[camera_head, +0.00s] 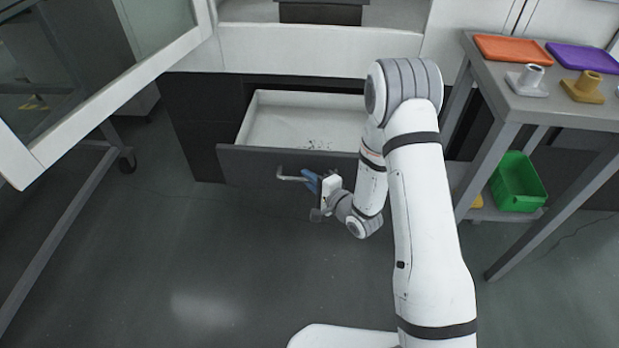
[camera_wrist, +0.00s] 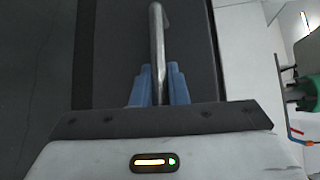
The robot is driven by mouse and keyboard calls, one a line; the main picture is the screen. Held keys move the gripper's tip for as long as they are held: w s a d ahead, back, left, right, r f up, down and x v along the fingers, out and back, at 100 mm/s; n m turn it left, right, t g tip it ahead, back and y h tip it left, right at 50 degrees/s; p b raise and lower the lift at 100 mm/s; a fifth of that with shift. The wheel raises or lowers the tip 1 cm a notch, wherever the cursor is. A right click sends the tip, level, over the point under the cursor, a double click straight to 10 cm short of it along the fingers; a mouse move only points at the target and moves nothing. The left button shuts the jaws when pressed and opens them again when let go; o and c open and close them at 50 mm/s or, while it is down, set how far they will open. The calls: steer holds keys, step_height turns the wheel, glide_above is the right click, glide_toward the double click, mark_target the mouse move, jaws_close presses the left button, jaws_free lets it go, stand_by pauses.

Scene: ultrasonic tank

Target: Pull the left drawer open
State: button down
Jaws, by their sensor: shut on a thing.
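The left drawer (camera_head: 285,162) has a dark grey front and a white inside. It stands well out from the dark cabinet, and its inside is visible, empty except for small dark specks. A metal bar handle (camera_head: 291,178) runs along its front. My gripper (camera_head: 311,182) has blue fingers and is shut on this handle. In the wrist view the handle (camera_wrist: 158,45) passes between the two blue fingers of my gripper (camera_wrist: 158,88), with the dark drawer front (camera_wrist: 110,50) behind it. My arm hides the right end of the drawer in the head view.
A white-framed glass door (camera_head: 110,85) hangs open at the upper left. On the right, a metal table (camera_head: 545,108) holds an orange tray (camera_head: 512,49), a purple tray (camera_head: 583,58) and small fixtures. A green bin (camera_head: 518,182) sits on its lower shelf. The floor before the drawer is clear.

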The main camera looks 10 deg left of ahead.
steer(key=c, duration=1.4)
jaws_free()
steer(key=shift+c, duration=0.2)
steer(key=p+v, duration=0.1)
steer(key=v, duration=0.7)
steer(key=shift+a, duration=0.1)
